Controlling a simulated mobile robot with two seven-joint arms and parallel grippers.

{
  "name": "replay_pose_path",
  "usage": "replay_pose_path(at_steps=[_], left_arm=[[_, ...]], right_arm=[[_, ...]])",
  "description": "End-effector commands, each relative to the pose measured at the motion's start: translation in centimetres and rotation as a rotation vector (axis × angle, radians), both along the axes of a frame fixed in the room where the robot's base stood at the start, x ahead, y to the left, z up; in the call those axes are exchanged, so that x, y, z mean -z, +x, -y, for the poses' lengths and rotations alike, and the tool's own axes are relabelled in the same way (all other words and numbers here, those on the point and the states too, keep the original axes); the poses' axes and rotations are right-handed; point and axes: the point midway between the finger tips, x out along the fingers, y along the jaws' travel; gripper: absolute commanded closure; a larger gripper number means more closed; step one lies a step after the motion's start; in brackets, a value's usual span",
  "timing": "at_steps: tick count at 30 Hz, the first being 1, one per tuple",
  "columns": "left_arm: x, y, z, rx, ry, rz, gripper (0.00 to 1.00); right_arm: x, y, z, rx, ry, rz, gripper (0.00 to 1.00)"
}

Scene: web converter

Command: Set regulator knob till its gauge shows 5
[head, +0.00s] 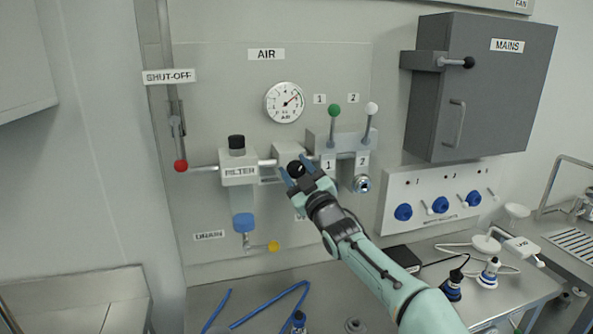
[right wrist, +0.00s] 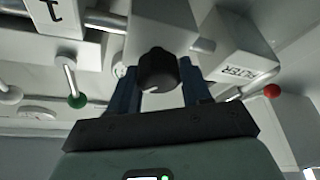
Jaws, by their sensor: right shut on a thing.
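The round white air gauge (head: 284,102) hangs on the panel under the AIR label. The black regulator knob (head: 296,169) is on the grey regulator block (head: 288,151), between the filter and the valve block. My right gripper (head: 297,177) is at the knob. In the right wrist view the dark knob (right wrist: 158,70), with a pale mark on its rim, sits between the two blue fingers of my right gripper (right wrist: 157,88), which is shut on it. My left gripper is not in view.
The filter (head: 239,172) stands left of the regulator, with the red-ended shut-off lever (head: 180,165) beyond it. The green (head: 334,111) and white (head: 372,108) valve levers stand close on the right. Blue hose (head: 268,313) and fittings lie on the bench below.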

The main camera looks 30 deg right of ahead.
Motion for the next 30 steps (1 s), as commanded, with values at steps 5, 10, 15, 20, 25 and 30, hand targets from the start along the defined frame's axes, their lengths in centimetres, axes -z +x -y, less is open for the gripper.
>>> replay_pose_path(at_steps=[5,10,15,20,25,30], left_arm=[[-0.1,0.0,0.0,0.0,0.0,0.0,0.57],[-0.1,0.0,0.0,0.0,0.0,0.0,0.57],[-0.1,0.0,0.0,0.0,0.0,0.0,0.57],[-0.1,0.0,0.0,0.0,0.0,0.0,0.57],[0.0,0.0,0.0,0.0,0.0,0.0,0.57],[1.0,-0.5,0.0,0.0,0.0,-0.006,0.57]], right_arm=[[-0.2,-0.1,0.0,0.001,-0.018,0.0,0.82],[-0.2,-0.1,0.0,0.001,-0.019,0.001,0.82],[-0.3,-0.1,0.0,0.0,-0.018,0.001,0.45],[-0.2,-0.1,0.0,0.0,-0.018,-0.001,0.31],[-0.1,-0.1,0.0,0.0,-0.018,-0.002,0.31],[0.6,-1.3,0.0,0.0,-0.018,-0.003,0.31]])
